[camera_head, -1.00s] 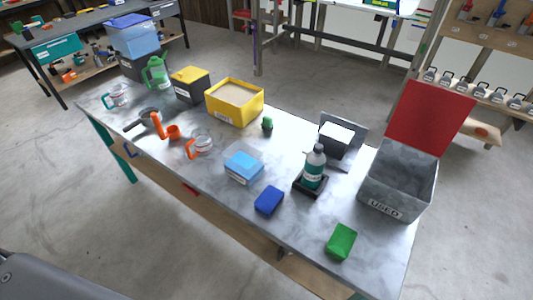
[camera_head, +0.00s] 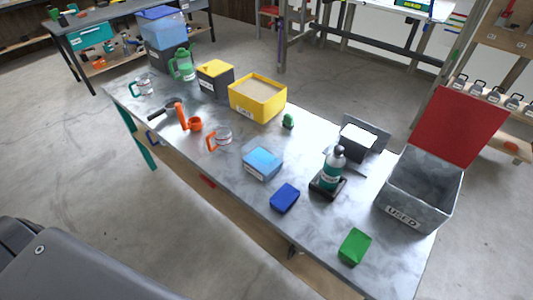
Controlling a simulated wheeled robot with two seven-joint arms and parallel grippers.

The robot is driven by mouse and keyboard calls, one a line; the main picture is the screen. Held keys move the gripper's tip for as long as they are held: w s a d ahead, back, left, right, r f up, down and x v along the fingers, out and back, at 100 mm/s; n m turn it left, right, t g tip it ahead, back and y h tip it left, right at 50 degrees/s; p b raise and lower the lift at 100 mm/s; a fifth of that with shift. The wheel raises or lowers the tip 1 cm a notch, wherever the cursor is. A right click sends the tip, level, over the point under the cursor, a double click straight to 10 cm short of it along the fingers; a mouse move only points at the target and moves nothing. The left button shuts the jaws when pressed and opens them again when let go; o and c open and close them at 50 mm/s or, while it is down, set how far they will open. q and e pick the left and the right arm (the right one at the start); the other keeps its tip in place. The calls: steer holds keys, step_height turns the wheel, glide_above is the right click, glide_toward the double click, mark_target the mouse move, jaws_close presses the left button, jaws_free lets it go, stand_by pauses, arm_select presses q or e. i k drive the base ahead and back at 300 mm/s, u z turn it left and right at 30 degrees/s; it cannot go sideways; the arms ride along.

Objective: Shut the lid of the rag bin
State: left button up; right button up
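The rag bin seems to be the grey metal bin (camera_head: 408,214) labelled "USED" at the right end of the bench. Its red lid (camera_head: 457,125) stands up open at the back edge, tilted slightly backward. The inside of the bin shows and looks empty. Neither of my grippers is in view.
The grey-topped bench (camera_head: 310,240) also holds a green block (camera_head: 354,246), a blue block (camera_head: 285,198), a teal bottle (camera_head: 332,170) on a dark stand, a light blue box (camera_head: 263,163) and a yellow box (camera_head: 257,99). Bare bench top lies in front of the bin.

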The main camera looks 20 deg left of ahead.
mark_target(455, 125)
steer(key=u, duration=2.65)
steer(key=k, duration=1.5)
steer(key=u, duration=2.15)
steer(key=k, duration=2.75)
steer(key=u, duration=0.15)
